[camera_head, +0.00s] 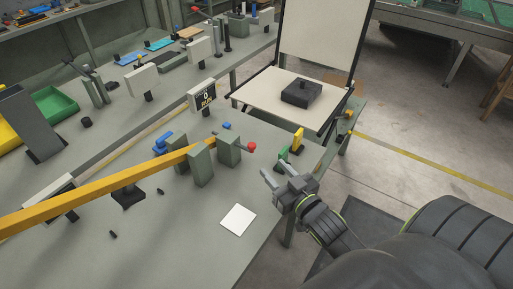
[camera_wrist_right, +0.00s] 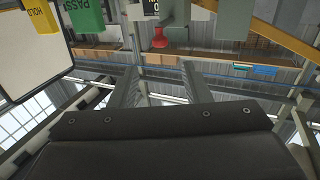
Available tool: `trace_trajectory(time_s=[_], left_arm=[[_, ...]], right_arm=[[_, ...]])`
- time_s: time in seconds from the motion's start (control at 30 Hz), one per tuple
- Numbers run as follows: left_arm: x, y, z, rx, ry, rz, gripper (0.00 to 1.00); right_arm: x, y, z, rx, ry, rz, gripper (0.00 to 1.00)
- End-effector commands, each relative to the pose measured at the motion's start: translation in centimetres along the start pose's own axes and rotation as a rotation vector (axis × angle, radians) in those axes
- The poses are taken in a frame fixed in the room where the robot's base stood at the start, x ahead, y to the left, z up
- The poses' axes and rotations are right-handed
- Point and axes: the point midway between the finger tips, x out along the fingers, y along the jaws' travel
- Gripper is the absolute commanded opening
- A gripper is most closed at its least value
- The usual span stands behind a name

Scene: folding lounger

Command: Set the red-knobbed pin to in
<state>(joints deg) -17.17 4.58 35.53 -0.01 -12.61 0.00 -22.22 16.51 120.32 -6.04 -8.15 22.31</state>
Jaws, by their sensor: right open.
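The red-knobbed pin shows its round red knob (camera_head: 251,147) at the right side of a grey-green block (camera_head: 229,151) on the bench. In the right wrist view the knob (camera_wrist_right: 160,38) is near the top middle, beyond the fingertips; the pin's shaft is mostly hidden. My right gripper (camera_head: 273,174) is open and empty, in front of and slightly right of the knob, apart from it. Its two fingers (camera_wrist_right: 162,78) spread on either side of the knob's line in the wrist view. My left gripper is not in view.
A yellow bar (camera_head: 110,186) crosses to the grey blocks from the left. Green (camera_head: 283,153) and yellow (camera_head: 297,141) blocks stand right of the knob, near the gripper. A white square (camera_head: 238,219) lies on the bench. A cream lounger (camera_head: 283,98) carries a dark block (camera_head: 301,93).

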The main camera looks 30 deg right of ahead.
Motion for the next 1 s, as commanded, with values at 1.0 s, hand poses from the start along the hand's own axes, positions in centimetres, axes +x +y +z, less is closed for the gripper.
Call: trace_trajectory(time_s=[1.0], left_arm=[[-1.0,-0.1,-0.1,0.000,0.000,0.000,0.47]], right_arm=[[9.6,0.0,0.0,0.001,0.000,0.000,0.37]])
